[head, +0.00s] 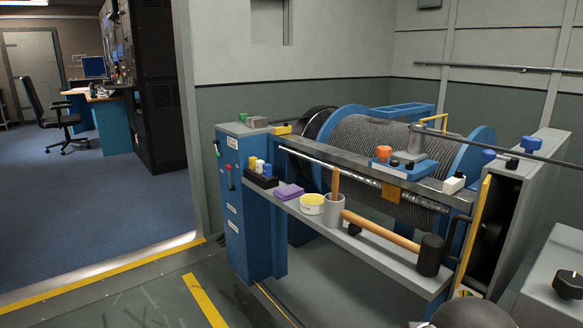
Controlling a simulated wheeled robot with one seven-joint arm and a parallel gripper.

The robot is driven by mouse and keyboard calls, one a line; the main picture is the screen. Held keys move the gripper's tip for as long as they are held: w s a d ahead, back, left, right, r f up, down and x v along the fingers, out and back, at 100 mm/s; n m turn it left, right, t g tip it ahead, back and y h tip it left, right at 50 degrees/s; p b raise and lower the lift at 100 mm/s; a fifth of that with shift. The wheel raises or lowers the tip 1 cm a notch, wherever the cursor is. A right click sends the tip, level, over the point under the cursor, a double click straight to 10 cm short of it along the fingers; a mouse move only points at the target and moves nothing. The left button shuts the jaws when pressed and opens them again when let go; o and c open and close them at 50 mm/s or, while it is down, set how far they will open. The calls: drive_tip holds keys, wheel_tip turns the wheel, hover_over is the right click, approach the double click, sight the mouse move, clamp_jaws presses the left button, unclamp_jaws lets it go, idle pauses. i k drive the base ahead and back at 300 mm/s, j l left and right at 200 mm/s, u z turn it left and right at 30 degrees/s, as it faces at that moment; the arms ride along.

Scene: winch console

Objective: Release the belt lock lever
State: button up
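No label that I can read says belt lock, so I cannot tell which part is the belt lock lever. A small lever with a red end (229,177) sits on the front of the blue cabinet (242,215) at the left of the winch. A long yellow bar (474,230) stands slightly tilted at the right end of the winch, beside the grey housing. The winch drum (370,145) with wound cable lies behind the front rail. My gripper is not in view.
A grey shelf (390,262) along the front carries a black-headed mallet (431,255), a grey cup (334,211), a yellow-and-white tub (312,204) and a purple sponge (288,192). A grey box with a black knob (568,285) stands at lower right. Floor at left is clear.

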sight(512, 163)
drive_tip(key=i+j+z, duration=0.1)
drive_tip(key=z, duration=0.3)
drive_tip(key=i+j+z, duration=0.1)
drive_tip(key=j+z, duration=0.15)
drive_tip(key=z, duration=0.15)
drive_tip(key=j+z, duration=0.2)
drive_tip(key=z, duration=0.25)
drive_tip(key=i+j, duration=0.05)
